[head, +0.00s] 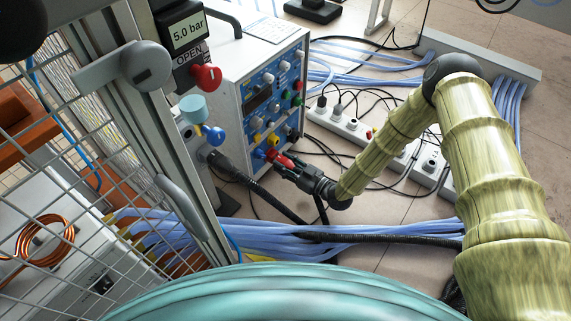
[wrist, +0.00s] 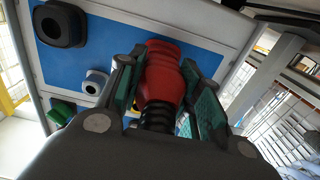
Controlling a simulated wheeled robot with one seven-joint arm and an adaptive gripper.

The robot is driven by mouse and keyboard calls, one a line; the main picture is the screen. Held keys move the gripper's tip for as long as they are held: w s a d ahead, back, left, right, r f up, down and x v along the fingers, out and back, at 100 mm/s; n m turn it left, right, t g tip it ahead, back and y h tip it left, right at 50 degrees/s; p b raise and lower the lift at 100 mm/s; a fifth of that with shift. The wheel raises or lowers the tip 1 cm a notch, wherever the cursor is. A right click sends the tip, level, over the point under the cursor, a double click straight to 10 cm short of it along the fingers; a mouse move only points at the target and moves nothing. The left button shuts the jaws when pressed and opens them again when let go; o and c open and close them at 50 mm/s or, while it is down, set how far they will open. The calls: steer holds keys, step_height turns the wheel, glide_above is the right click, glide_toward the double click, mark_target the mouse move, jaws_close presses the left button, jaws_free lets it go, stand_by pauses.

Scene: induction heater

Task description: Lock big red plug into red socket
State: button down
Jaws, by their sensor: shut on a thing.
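A big red plug (wrist: 162,78) with a ribbed black cable end sits between the two green-padded fingers of my gripper (wrist: 163,85) in the wrist view. In the head view my gripper (head: 287,166) is shut on the red plug (head: 281,159), at the lower front of a white device with a blue panel (head: 252,101). The plug's far end points at the panel. The red socket is not clearly visible; the plug and fingers cover that part of the panel. I cannot tell whether the plug touches the socket or is in it.
A blue knob (head: 216,136) and a thick black plug with cable (head: 222,162) are left of my gripper. White power strips (head: 341,122) lie to the right. Blue hoses (head: 330,232) cross the floor. A mesh fence (head: 60,130) bounds the left side.

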steer(key=shift+w+a, duration=0.25)
steer(key=shift+a, duration=0.1)
stand_by(0.4)
steer(key=shift+m, duration=0.8)
steer(key=shift+m, duration=0.9)
steer(key=shift+a+m, duration=0.1)
steer(key=shift+m, duration=0.6)
steer(key=shift+m, duration=0.3)
